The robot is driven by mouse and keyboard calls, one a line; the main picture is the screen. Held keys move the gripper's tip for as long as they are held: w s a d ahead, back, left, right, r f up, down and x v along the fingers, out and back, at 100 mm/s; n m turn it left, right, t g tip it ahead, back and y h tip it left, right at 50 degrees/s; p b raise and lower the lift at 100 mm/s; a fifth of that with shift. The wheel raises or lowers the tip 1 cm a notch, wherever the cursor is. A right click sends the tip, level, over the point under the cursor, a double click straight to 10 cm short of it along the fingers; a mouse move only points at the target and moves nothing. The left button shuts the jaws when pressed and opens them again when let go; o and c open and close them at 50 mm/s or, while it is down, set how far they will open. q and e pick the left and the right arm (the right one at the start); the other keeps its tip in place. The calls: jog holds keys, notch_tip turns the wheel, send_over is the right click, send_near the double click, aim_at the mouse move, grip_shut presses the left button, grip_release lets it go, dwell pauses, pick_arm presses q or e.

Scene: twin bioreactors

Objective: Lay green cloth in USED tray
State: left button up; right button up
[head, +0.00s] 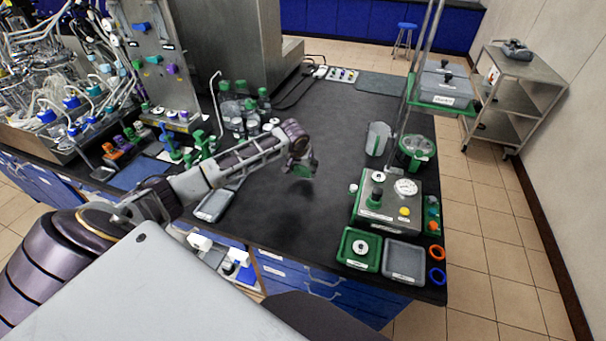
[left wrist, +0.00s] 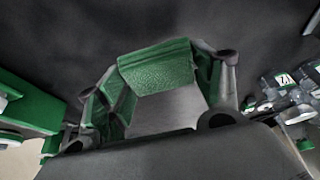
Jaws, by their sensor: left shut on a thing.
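My left gripper (head: 302,166) is shut on the green cloth (head: 303,171) and holds it over the middle of the black bench. In the left wrist view the folded cloth (left wrist: 157,68) sits between the two fingertips of my left gripper (left wrist: 160,78). A grey tray (head: 403,263) with a small label lies at the front right of the bench. Another grey tray (head: 213,206) lies at the front left, partly behind my left arm. Their labels are too small to read, so I cannot tell which is the USED tray. My right gripper is not in view.
A green tray (head: 346,245) holding a white-and-dark round piece is beside the right grey tray. Behind it stands a green-and-steel device (head: 385,211). Orange (head: 437,253) and blue (head: 437,276) rings lie at the right edge. Bottles crowd the left. The bench middle is clear.

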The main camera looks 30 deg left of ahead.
aim_at(302, 171)
pick_arm(q)
jog(key=shift+f, duration=1.9)
jog(key=o, duration=1)
jog(key=shift+f, duration=0.1)
jog(key=shift+r, duration=0.25)
jog(key=v, duration=1.1)
jog(key=shift+s+r, duration=0.2)
jog(key=shift+r, duration=0.15)
jog(key=shift+o, duration=0.4)
jog(key=shift+d, duration=0.1)
